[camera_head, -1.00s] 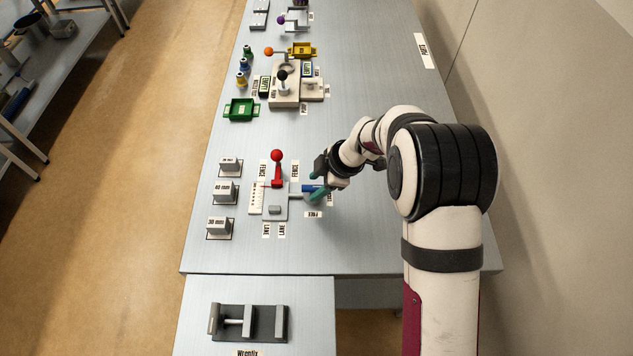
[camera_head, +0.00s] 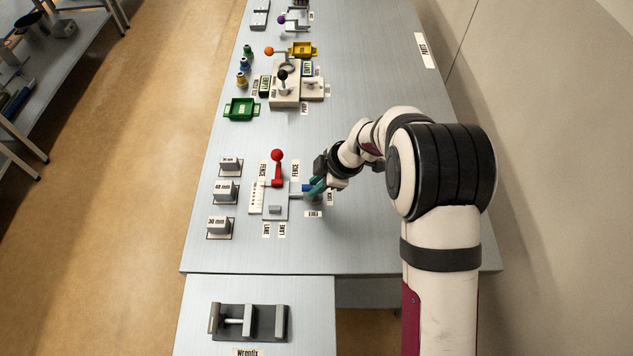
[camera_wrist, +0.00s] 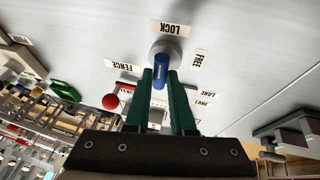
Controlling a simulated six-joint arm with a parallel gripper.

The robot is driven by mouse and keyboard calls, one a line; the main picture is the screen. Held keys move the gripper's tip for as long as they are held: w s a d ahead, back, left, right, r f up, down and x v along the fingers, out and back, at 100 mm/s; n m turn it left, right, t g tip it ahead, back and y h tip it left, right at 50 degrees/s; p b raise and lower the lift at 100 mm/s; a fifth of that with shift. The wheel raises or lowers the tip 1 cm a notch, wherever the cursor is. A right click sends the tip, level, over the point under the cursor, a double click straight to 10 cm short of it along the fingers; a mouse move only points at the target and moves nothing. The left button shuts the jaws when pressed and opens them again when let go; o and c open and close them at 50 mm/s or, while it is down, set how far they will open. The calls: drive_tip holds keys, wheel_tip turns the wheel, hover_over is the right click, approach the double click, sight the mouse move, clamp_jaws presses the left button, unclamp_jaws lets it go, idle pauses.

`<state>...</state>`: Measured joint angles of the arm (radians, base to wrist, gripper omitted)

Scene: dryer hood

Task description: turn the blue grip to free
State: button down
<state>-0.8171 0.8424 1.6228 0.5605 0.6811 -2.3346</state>
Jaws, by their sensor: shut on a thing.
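The blue grip (camera_wrist: 161,72) is a short blue bar on a round grey post (camera_wrist: 166,48). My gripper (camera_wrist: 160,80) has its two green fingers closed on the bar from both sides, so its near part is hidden. In the wrist view the LOCK label (camera_wrist: 170,29) lies beyond the post and the FREE label (camera_wrist: 199,60) lies to its right. In the head view the blue grip (camera_head: 307,187) shows only a little beside my gripper (camera_head: 317,184), and the FREE label (camera_head: 313,214) lies in front of it.
A red-knobbed lever (camera_head: 277,170) stands left of the grip on the fence fixture, with FENCE and LANE labels around it. Several grey blocks (camera_head: 224,190) stand farther left. A green tray (camera_head: 240,109) sits behind. The bench right of my arm is bare.

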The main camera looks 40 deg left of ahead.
drive_tip(key=m, duration=0.1)
drive_tip(key=m+t, duration=0.1)
drive_tip(key=m, duration=0.1)
drive_tip(key=m+t, duration=0.1)
drive_tip(key=shift+s+m, duration=0.25)
drive_tip(key=shift+m, duration=0.15)
drive_tip(key=shift+s+m+t, duration=0.1)
drive_tip(key=shift+m+t, duration=0.7)
drive_tip(key=shift+m, duration=1)
drive_tip(key=c, duration=0.8)
unclamp_jaws()
drive_tip(key=shift+o, duration=0.2)
drive_tip(key=v, duration=1.5)
drive_tip(key=shift+s+r, duration=0.2)
drive_tip(key=shift+r, duration=0.2)
